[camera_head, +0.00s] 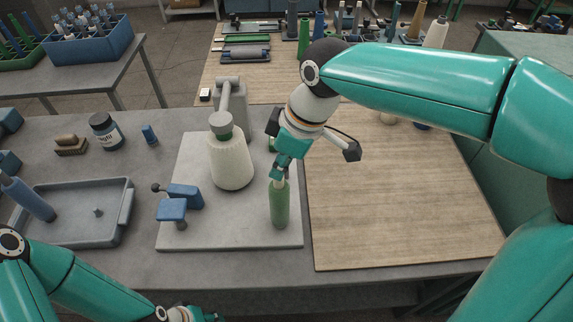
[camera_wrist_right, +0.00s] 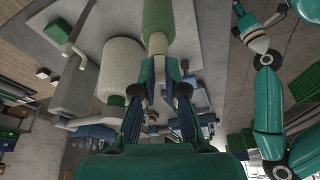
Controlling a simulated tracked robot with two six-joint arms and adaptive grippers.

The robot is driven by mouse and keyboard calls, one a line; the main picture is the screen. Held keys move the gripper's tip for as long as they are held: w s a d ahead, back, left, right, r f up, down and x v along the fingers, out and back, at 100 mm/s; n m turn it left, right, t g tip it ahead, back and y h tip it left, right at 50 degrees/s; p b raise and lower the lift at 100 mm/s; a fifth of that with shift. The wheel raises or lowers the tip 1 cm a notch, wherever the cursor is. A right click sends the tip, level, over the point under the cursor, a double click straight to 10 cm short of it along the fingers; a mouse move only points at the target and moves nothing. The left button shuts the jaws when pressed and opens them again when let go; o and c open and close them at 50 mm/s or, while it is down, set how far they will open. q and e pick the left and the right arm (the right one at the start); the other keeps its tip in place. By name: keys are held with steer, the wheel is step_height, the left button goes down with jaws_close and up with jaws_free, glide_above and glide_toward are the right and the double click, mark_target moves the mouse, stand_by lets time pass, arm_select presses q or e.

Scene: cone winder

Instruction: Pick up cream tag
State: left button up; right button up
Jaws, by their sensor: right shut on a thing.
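My right gripper (camera_head: 279,174) points down and is shut on the pale neck of a green bobbin (camera_head: 279,207). The bobbin is upright at the front of the light grey plate (camera_head: 230,240); I cannot tell if it touches the plate. In the right wrist view the fingers (camera_wrist_right: 158,68) close around the neck below the green body (camera_wrist_right: 157,18). My left gripper (camera_head: 190,314) is partly cut off at the bottom.
A cream yarn cone (camera_head: 231,160) on a grey winder stands just left of the bobbin. A blue clamp (camera_head: 180,200) and a grey tray (camera_head: 75,238) are farther left. The wooden mat (camera_head: 400,205) on the right is mostly bare. Several bobbins stand at the back.

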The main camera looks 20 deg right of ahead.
step_height(320, 180, up, 23)
steer(key=p, duration=0.7)
stand_by(0.4)
